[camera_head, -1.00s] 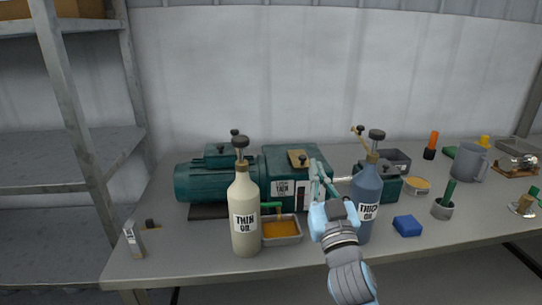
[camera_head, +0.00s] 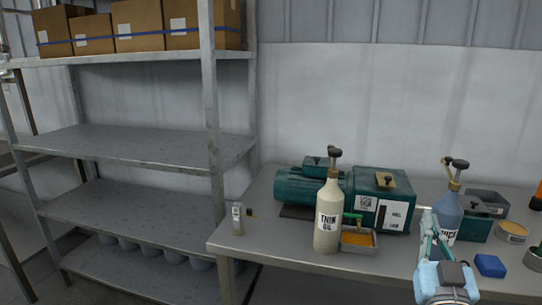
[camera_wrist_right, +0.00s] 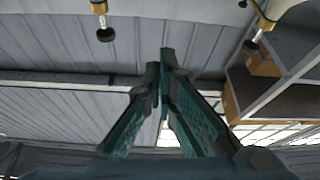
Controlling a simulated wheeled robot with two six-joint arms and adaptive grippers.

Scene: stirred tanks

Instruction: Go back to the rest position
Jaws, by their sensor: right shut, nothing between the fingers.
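My right gripper (camera_head: 428,222) is at the lower right of the head view, raised in front of the blue-grey thick oil bottle (camera_head: 447,218) and partly covering it. In the right wrist view its two green fingers (camera_wrist_right: 162,70) meet at the tips, with nothing between them. They point at the wall and away from the bench top. My left gripper is not in view.
The bench (camera_head: 290,262) holds a cream thin oil bottle (camera_head: 328,215), a green motor and gearbox (camera_head: 385,200), a tray of amber oil (camera_head: 359,240) and a blue block (camera_head: 490,265). A metal shelf unit (camera_head: 140,150) with cardboard boxes (camera_head: 137,25) stands left.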

